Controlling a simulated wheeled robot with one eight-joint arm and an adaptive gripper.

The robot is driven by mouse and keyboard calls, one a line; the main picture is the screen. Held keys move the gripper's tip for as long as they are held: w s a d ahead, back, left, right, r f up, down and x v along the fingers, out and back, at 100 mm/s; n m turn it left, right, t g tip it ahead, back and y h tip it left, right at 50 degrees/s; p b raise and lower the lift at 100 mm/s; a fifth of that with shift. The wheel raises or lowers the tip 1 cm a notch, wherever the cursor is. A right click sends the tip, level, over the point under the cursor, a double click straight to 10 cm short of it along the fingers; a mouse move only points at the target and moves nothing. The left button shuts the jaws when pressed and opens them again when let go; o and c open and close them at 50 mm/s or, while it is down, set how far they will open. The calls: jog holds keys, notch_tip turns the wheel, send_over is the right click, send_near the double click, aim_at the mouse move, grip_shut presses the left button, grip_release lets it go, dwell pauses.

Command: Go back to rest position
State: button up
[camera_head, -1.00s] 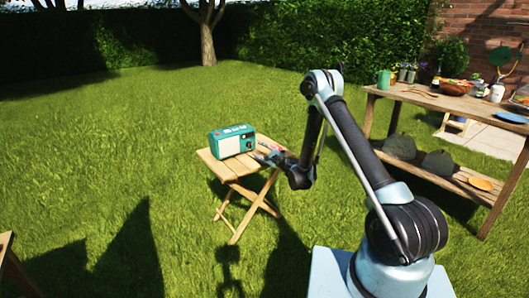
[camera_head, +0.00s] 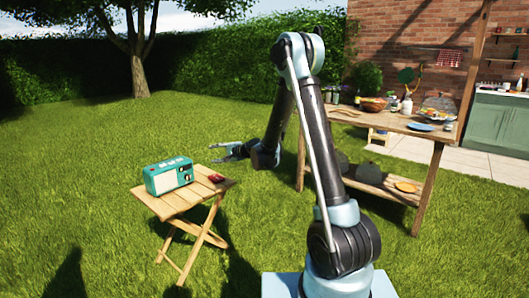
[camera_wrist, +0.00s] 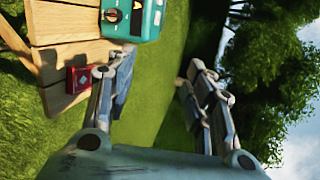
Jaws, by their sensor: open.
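My gripper (camera_head: 228,151) is open and empty, held in the air beyond and to the right of the small folding table. In the wrist view my gripper (camera_wrist: 152,88) shows its two fingers apart with only grass between them. The small wooden folding table (camera_head: 165,208) carries a teal radio (camera_head: 169,176) and a small red object (camera_head: 216,178) near its right edge. In the wrist view the red object (camera_wrist: 80,78) lies on the table slats beside the left finger, and part of the radio (camera_wrist: 133,19) shows at the top.
A long wooden table (camera_head: 401,125) with bowls, bottles and plates stands at the right, with dark hats on its lower shelf (camera_head: 385,186). A green outdoor cabinet (camera_head: 499,134) stands farther right by the brick wall. Open lawn (camera_head: 75,150) lies to the left.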

jog(key=s+d+r+n+g+h, duration=0.1)
jog(key=s+d+r+n+h, duration=0.2)
jog(key=s+d, duration=0.75)
jog(key=s+d+r+n+g+h, duration=0.2)
jog(key=s+d+r+h, duration=0.15)
jog(key=s+d, duration=0.65)
jog(key=s+d+f+n+g+h, duration=0.1)
jog(key=s+d+f+h, duration=0.2)
jog(key=s+d, duration=0.8)
jog(key=s+d+f+n+g+h, duration=0.1)
jog(key=s+d+f+n+h, duration=0.1)
jog(key=s+d+f, duration=0.4)
jog(key=s+d+h, duration=0.1)
jog(key=s+d, duration=0.4)
jog(key=s, duration=0.5)
jog(key=shift+s+g, duration=0.15)
jog(key=shift+g, duration=0.15)
jog(key=shift+f, duration=0.1)
jog(key=shift+w+f, duration=0.2)
jog(key=shift+w, duration=0.3)
